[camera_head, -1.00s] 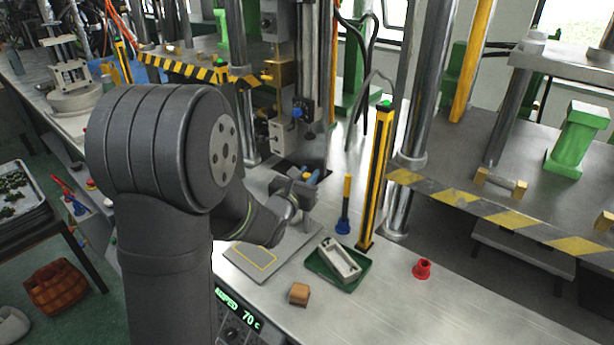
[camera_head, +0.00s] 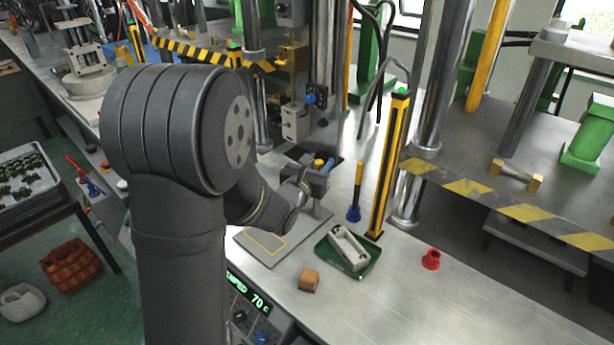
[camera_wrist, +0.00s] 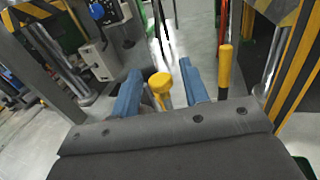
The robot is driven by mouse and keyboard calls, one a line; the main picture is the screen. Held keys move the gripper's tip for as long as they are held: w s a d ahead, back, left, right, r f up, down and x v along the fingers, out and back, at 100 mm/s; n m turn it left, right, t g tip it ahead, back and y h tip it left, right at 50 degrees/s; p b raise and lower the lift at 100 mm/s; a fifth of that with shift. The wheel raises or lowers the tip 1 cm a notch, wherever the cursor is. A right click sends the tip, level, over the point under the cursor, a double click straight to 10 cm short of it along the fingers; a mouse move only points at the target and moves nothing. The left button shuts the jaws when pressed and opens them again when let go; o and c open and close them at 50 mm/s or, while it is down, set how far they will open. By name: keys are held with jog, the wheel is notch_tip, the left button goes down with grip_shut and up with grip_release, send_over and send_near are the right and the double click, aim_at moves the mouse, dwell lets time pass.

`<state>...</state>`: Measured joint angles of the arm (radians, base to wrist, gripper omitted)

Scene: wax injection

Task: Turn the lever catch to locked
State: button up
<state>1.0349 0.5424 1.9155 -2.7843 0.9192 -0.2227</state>
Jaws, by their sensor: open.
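A yellow round-headed knob (camera_wrist: 160,85) on a short stem, which seems to be the lever catch's handle, stands between the two blue fingers of my gripper (camera_wrist: 160,80) in the wrist view. The fingers are open, one on each side, with gaps to the knob. In the head view my gripper (camera_head: 320,167) is over the bench by the press, and my own wrist hides most of the catch there. I cannot tell the catch's angle.
A yellow-and-blue upright tool (camera_head: 356,192) and a black-yellow striped post (camera_head: 388,165) stand close on the right. A green tray (camera_head: 322,252) with a pale mould part, a tan block (camera_head: 309,281) and a red cup (camera_head: 431,259) lie nearer.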

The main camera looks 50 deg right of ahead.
jog(key=v, duration=1.7)
jog(key=shift+w+m+g, duration=2.3)
jog(key=shift+w+g, duration=1.1)
jog(key=shift+g, duration=0.2)
jog(key=d, duration=0.5)
jog(key=s+d, duration=0.1)
jog(key=d, duration=0.5)
jog(key=s+d, duration=0.1)
jog(key=d, duration=0.5)
jog(key=shift+s+r, duration=0.1)
jog(key=shift+s, duration=0.1)
jog(key=shift+c, duration=0.4)
grip_shut()
